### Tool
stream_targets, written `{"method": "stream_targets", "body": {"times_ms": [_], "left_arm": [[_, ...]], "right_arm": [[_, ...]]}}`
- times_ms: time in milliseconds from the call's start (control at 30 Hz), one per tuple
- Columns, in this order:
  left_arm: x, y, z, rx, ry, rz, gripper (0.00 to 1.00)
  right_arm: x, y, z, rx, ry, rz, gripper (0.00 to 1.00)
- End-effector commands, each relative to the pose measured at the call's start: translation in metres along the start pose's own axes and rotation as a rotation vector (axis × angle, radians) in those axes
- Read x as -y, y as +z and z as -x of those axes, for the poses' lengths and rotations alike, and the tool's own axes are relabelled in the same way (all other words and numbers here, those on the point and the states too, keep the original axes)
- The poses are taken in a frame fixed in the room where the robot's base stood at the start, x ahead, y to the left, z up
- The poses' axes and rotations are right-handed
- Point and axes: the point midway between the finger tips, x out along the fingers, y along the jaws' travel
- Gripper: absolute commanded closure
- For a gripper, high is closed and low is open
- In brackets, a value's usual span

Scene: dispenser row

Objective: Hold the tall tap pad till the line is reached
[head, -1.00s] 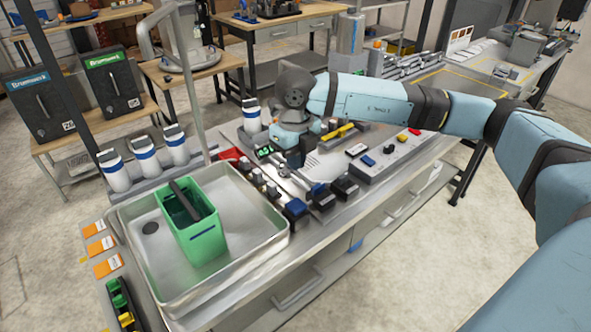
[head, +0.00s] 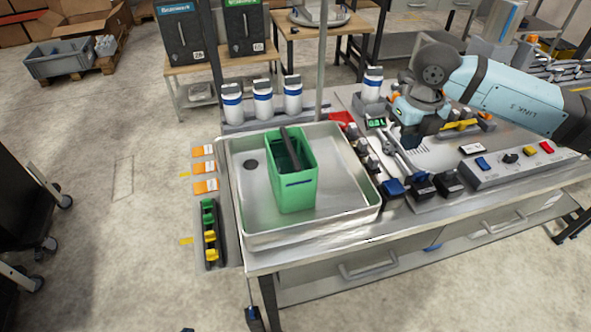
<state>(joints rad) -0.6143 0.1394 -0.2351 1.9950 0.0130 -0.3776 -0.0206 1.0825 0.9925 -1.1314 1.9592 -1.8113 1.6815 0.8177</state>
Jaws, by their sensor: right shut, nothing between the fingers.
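A green open-topped container (head: 292,190) stands upright in the steel basin (head: 349,208). Blue (head: 393,189) and black (head: 447,184) pads sit at the bench's front, right of the basin. I cannot tell which pad belongs to the tall tap. My left gripper is not in view.
White bottles with blue bands (head: 263,100) stand behind the basin. A small green-lit display (head: 376,123) is beside my right gripper. A grey button box (head: 515,168) lies right of the pads. Orange-white cards (head: 204,168) lie left of the basin.

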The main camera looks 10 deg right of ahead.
Motion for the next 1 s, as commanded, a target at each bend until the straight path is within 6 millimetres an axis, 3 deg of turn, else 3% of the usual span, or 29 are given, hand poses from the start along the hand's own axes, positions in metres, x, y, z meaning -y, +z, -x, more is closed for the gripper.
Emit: {"method": "stream_targets", "body": {"times_ms": [200, 633, 767, 1000], "left_arm": [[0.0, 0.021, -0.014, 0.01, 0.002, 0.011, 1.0], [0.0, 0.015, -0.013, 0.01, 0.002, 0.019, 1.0], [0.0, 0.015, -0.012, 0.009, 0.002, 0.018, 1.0], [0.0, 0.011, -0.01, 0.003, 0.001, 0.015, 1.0]], "right_arm": [[0.001, 0.001, 0.007, -0.005, 0.002, 0.001, 1.0], [0.002, 0.0, 0.015, -0.01, 0.001, 0.002, 1.0], [0.002, 0.0, 0.004, -0.011, 0.0, 0.001, 1.0], [0.002, -0.001, -0.044, -0.014, 0.001, 0.001, 1.0]]}}
